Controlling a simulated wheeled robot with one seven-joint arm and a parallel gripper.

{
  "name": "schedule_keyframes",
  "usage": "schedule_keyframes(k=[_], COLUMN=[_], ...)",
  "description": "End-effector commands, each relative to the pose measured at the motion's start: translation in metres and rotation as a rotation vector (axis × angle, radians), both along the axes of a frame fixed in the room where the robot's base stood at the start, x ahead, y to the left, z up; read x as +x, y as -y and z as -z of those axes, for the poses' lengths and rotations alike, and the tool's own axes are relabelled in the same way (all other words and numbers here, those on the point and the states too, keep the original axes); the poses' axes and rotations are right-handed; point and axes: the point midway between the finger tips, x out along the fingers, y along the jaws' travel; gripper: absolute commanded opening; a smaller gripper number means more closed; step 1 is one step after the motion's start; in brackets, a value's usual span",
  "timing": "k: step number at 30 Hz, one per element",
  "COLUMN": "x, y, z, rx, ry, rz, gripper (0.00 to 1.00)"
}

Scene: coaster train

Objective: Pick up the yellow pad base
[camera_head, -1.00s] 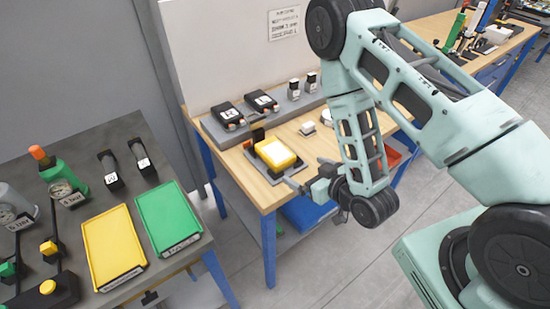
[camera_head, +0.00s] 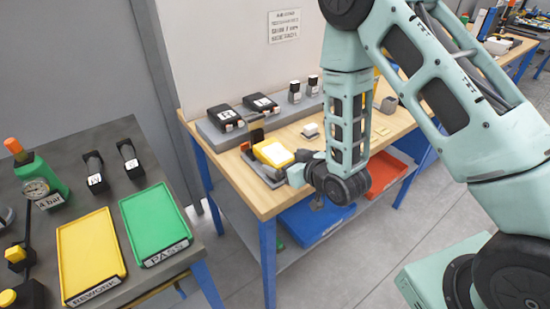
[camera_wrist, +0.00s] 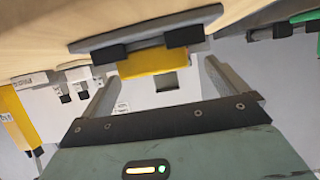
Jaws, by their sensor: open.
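The yellow pad base (camera_head: 273,153) is a low yellow block with a paler top. It sits on a dark grey plate (camera_head: 256,167) near the front left of the wooden bench. In the wrist view, the yellow pad base (camera_wrist: 150,62) appears below the grey plate (camera_wrist: 130,37), between two dark blocks and beyond my fingers. My gripper (camera_head: 298,167) is at the right side of the pad, close to it. In the wrist view my gripper (camera_wrist: 158,74) is open, its two fingers wide apart with nothing held. Contact with the pad cannot be told.
Black stamp-like devices (camera_head: 225,117) stand on a grey riser behind the pad. A small white block (camera_head: 311,130) lies right of it. A red bin (camera_head: 385,175) and blue bin (camera_head: 315,218) are on the shelf below. Yellow (camera_head: 91,255) and green (camera_head: 155,222) trays lie on the left table.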

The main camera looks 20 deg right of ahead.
Motion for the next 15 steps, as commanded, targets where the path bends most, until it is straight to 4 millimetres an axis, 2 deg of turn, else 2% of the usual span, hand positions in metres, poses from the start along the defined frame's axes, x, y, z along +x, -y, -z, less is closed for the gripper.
schedule_keyframes(k=[4,12,15], x=[0.009,0.043,0.049], y=[-0.001,-0.008,-0.01], z=[0.001,0.015,0.018], rx=[0.0,0.0,0.0], ry=[-0.001,0.0,0.0], rz=[0.0,-0.001,-0.001], gripper=[0.98,0.98,0.98])
